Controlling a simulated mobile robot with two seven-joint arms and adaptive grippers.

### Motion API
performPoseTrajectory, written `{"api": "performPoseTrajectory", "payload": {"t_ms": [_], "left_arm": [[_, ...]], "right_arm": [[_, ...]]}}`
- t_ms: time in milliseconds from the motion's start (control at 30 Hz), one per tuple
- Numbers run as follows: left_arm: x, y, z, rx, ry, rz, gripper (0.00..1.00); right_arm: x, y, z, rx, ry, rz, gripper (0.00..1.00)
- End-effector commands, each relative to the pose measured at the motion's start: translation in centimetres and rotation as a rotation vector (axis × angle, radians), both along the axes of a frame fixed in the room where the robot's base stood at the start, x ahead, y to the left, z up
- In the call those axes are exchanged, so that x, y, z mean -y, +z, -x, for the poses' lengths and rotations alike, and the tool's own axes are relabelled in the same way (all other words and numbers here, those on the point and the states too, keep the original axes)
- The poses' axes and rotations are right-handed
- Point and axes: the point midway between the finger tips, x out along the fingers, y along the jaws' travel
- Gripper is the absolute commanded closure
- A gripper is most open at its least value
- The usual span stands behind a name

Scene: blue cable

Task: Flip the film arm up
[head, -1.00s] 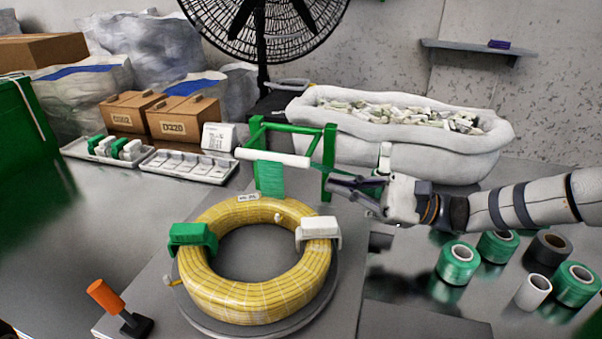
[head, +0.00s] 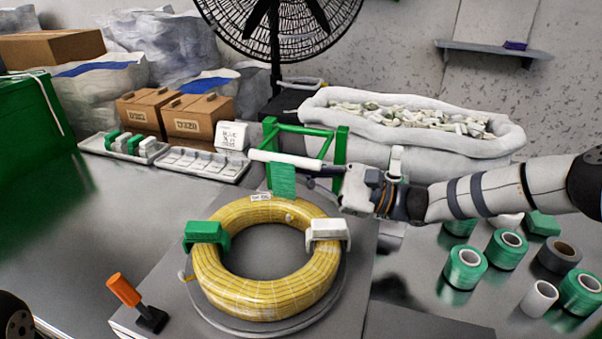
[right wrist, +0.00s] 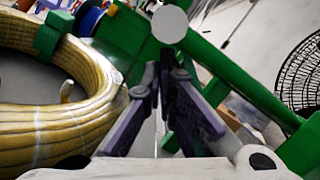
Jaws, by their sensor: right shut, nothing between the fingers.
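The film arm is a green frame (head: 341,150) with a white roller (head: 285,159), standing behind the yellow cable coil (head: 215,275). Green film (head: 283,181) hangs from the roller towards the coil. My right gripper (head: 314,183) is shut and empty, just below and beside the roller's right end, partly in front of the frame. In the right wrist view its dark fingers (right wrist: 160,78) are together, below the roller's round white end (right wrist: 169,24) and beside a green bar (right wrist: 240,80). I cannot tell whether they touch the frame. My left gripper is not in view.
A green clamp (head: 205,233) and a white clamp (head: 328,232) sit over the coil. An orange-handled lever (head: 124,290) stands front left. Film rolls (head: 465,267) stand at right. A padded bin (head: 420,145) and a fan (head: 280,25) are behind.

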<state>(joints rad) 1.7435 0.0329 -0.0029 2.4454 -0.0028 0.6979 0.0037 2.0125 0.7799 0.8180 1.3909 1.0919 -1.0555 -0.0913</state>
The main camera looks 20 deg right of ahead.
Motion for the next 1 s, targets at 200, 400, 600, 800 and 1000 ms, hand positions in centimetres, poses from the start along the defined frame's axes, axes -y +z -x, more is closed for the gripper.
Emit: {"api": "performPoseTrajectory", "payload": {"t_ms": [200, 400, 600, 800, 1000], "left_arm": [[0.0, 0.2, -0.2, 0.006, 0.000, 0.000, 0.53], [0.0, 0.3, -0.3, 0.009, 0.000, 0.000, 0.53], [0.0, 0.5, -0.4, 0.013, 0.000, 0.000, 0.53], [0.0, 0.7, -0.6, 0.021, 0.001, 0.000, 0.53], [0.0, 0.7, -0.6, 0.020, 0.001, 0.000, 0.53]], "right_arm": [[-0.1, 0.6, 0.2, -0.037, 0.001, -0.026, 1.00], [-0.1, 0.8, 0.2, -0.061, 0.000, -0.043, 1.00], [-0.2, 1.3, 0.3, -0.096, 0.001, -0.067, 1.00], [-0.3, 2.4, 0.2, -0.177, 0.001, -0.123, 1.00], [-0.5, 4.1, -0.9, -0.320, 0.001, -0.219, 1.00]]}}
